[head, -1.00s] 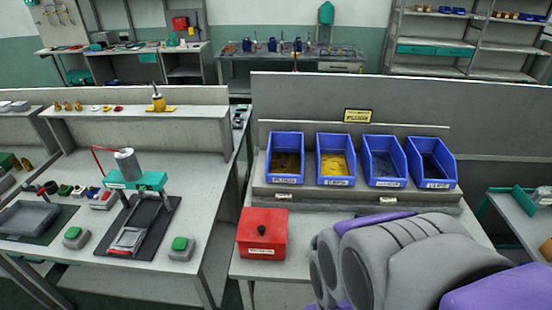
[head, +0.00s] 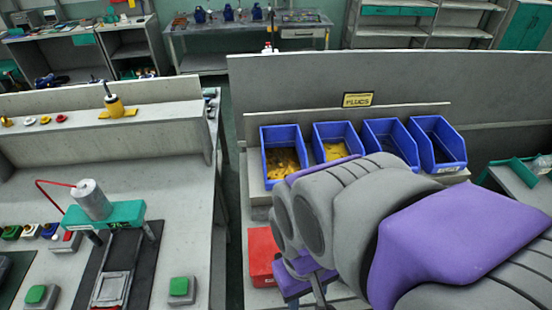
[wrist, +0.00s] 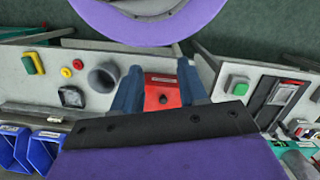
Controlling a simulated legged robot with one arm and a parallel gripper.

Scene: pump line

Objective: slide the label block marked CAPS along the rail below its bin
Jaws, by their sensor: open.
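Several blue bins stand in a row on the right bench in the head view: a first bin (head: 268,170), a second (head: 318,150), a third (head: 372,145) and a fourth (head: 459,155). The two left ones hold yellowish parts. No bin label is legible, so I cannot tell which is CAPS. The rail and its label blocks are hidden behind my arm in the head view, and I cannot make out a CAPS block in the wrist view. My gripper (wrist: 159,72) is open in the wrist view, its fingers either side of the red box (wrist: 163,80) in the picture. Contact is not visible.
The red box also shows in the head view (head: 262,250), partly behind my arm. A yellow sign (head: 357,100) reading PLUGS stands behind the bins. The left bench holds a green fixture (head: 125,213) and a green button (head: 180,287). A gap separates the benches.

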